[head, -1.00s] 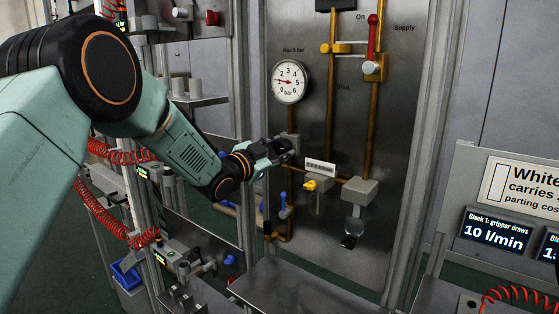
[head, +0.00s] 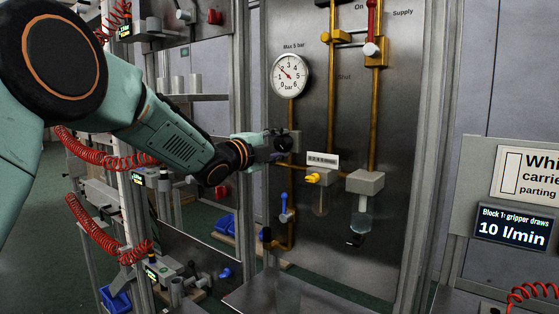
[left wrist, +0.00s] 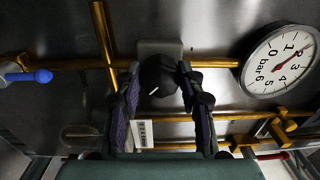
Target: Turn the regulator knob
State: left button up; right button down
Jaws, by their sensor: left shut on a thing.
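The regulator knob (left wrist: 160,76) is black and round with a white mark. It sits on a grey block on the steel panel, under the round gauge. My left gripper (head: 284,145) comes in from the left, its fingers at the knob. In the left wrist view, its two fingers (left wrist: 159,70) stand on either side of the knob and close on it. In the head view the fingers largely hide the knob. The white pressure gauge (head: 291,76) is marked in bar; its red needle points to the upper left. My right gripper is out of view.
A yellow valve handle (head: 313,178) is right of the gripper, and a blue handle (head: 284,203) is below it. A red lever (head: 372,20) is at the top of the panel (head: 345,120). A steel frame post (head: 252,100) stands close to my left arm.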

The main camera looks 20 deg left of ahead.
pick_arm(q)
jog(key=m+b, duration=0.3)
jog(key=f+m+b, duration=0.1)
jog(key=m+b, duration=0.2)
jog(key=b, duration=0.1)
jog(key=shift+f+m, duration=0.15)
jog(key=shift+m, duration=0.15)
jog(key=m+b, duration=0.2)
jog(key=m, duration=0.1)
jog(key=shift+r+m+b, duration=0.2)
jog(key=shift+m+b, duration=0.7)
jog(key=shift+b, duration=0.05)
jog(key=o, duration=1.2)
jog(key=shift+s+a+r, duration=0.1)
jog(key=shift+s+r, duration=0.15)
jog(key=shift+r, duration=0.15)
jog(key=shift+w, duration=0.2)
